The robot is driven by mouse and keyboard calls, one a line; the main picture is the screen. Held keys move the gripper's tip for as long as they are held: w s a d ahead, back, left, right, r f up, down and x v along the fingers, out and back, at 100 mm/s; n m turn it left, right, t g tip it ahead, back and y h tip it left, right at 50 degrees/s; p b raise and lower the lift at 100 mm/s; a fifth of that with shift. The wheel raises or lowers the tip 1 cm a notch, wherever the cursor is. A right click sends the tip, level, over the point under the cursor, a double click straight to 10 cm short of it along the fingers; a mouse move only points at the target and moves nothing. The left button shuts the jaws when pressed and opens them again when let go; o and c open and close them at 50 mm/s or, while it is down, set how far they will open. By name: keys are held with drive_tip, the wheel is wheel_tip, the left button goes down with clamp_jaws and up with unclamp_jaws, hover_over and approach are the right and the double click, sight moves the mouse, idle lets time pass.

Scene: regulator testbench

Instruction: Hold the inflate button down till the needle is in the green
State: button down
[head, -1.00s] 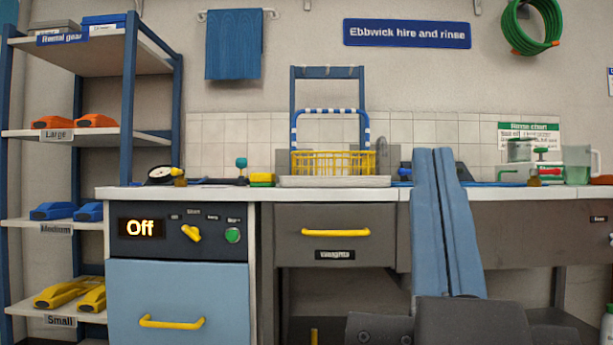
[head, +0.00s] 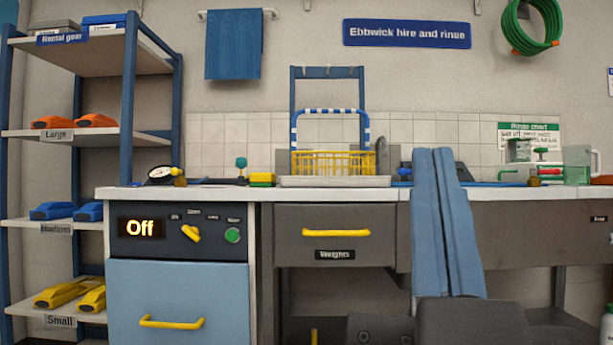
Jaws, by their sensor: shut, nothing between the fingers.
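A small round gauge (head: 161,174) with a white face and black rim lies tilted at the left end of the worktop, beside a yellow and brown fitting. Its needle and any green band are too small to read. Right of it stands a teal-topped knob (head: 241,163) on a dark base, beside a yellow and green block (head: 262,179). I cannot tell which part is the inflate button. My gripper does not show clearly.
The worktop (head: 370,195) carries a yellow rack (head: 333,163) in the middle and a clear container (head: 577,165) at the right. Below, a panel shows "Off" with a yellow knob (head: 190,233) and green button (head: 232,235). A shelf unit (head: 128,100) stands left.

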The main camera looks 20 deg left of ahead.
drive_tip(key=shift+r, duration=0.15)
wheel_tip(320, 180, up, 27)
drive_tip(key=p, duration=2.6)
drive_tip(key=shift+f+p, duration=0.2)
drive_tip(key=shift+p, duration=0.2)
drive_tip(key=shift+a, duration=0.1)
